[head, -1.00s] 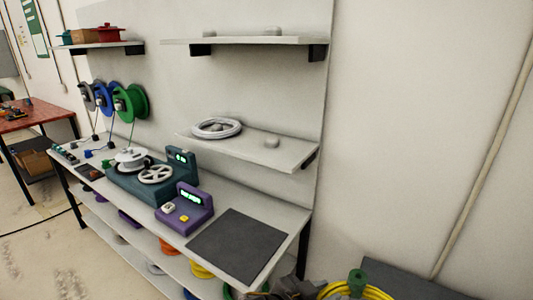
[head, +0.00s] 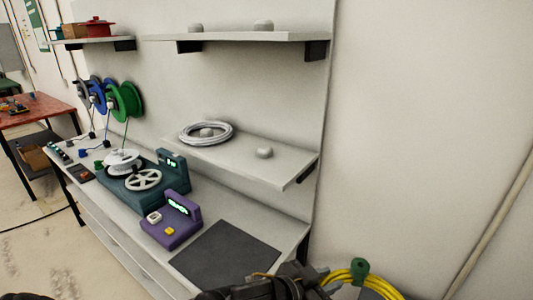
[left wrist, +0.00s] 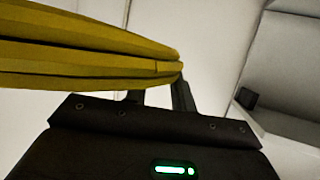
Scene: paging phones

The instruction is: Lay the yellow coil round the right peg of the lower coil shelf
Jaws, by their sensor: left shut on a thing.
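My left gripper (head: 322,277) is at the bottom of the head view, shut on the yellow coil (head: 384,286). The coil has a green piece (head: 360,268) on it and is cut off by the frame's lower edge. In the left wrist view the yellow coil (left wrist: 90,55) crosses the fingers at upper left. The lower coil shelf (head: 225,160) is up and left of the gripper. Its right peg (head: 265,152) is a bare, pale rounded knob. A white-grey coil (head: 190,140) lies around its left peg (head: 207,132). The yellow coil is apart from the shelf. My right gripper is not in view.
An upper shelf (head: 235,37) with two pale knobs overhangs the lower one. The bench below carries a dark mat (head: 225,258), a purple device (head: 172,225) and a teal winding machine (head: 160,185). Bare wall (head: 420,120) lies right of the shelves.

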